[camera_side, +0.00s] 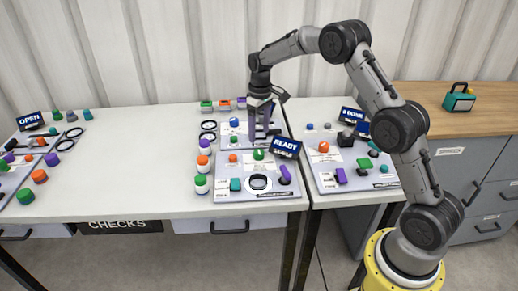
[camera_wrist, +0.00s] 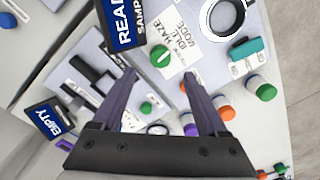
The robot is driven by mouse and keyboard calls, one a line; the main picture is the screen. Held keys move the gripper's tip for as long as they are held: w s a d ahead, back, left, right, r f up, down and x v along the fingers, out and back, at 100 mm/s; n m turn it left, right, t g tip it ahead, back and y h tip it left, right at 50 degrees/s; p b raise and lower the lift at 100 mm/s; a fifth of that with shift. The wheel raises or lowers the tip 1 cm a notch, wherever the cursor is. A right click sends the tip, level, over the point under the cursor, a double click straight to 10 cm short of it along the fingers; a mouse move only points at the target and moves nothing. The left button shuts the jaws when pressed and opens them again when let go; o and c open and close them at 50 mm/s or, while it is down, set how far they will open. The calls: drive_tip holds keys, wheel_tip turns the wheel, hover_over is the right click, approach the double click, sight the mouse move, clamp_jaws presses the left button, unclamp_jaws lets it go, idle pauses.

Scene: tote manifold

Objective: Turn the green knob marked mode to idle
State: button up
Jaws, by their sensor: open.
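The green knob (camera_wrist: 161,55) sits on a light grey panel beside a white label card (camera_wrist: 186,38) reading IDLE, HAZE and MODE in the wrist view. A pale line crosses its top; I cannot tell which word it points to. My gripper (camera_side: 262,137) points down over this panel, behind the knob in the side view. In the wrist view my gripper (camera_wrist: 160,77) has its fingers spread and empty, with the knob just beyond the fingertips, apart from them.
The blue sign (camera_side: 285,148) stands close by the knob. A black ring (camera_wrist: 228,18), a teal block (camera_wrist: 245,48) and an orange knob (camera_wrist: 222,83) share the area. Capped bottles (camera_side: 203,165) line the panel's left.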

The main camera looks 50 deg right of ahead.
sight(259, 151)
wheel_tip(259, 151, down, 8)
drive_tip(key=shift+a+r, duration=0.15)
idle(0.3)
clamp_jaws()
drive_tip(key=shift+m, duration=0.7)
unclamp_jaws()
drive_tip(key=shift+r, duration=0.1)
wheel_tip(259, 151, up, 14)
drive_tip(key=shift+d, duration=0.2)
